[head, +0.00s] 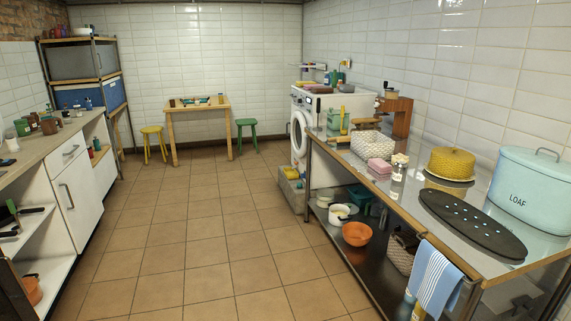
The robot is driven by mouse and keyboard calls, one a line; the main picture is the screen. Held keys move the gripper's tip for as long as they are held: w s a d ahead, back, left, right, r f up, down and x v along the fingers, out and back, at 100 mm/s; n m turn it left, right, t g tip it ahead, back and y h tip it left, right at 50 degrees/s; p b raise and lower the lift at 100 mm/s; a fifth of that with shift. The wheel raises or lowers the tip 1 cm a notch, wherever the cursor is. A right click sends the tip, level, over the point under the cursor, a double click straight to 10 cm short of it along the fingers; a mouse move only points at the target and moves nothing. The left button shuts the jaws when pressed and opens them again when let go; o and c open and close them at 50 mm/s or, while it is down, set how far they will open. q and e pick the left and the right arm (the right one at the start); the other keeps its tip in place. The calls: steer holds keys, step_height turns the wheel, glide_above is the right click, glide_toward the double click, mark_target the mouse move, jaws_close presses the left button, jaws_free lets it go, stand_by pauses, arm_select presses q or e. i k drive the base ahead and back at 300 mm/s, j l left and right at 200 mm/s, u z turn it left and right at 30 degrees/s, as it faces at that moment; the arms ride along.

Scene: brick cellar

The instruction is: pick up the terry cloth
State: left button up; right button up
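A blue and white striped cloth (434,283) hangs over the front edge of the long metal table at the lower right. Its lower part runs down to the bottom of the picture. A small pink folded stack (379,168), perhaps cloth, lies on the same table further back. I cannot tell for certain which of these is the terry cloth. Neither of my grippers is in view.
The metal table (388,201) also bears a yellow domed cover (450,164), a dark oval board (470,222) and a blue LOAF bin (535,190). An orange bowl (356,234) is on its lower shelf. A counter (35,147) runs along the left. The tiled floor between is clear.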

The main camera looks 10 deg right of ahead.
mark_target(381, 167)
steer(key=i+j+z, duration=0.1)
steer(key=i+z, duration=0.25)
steer(key=i, duration=1.6)
steer(key=i+z, duration=0.3)
steer(key=i, duration=0.2)
steer(key=i+j+z, duration=0.25)
steer(key=i, duration=0.2)
steer(key=l, duration=0.1)
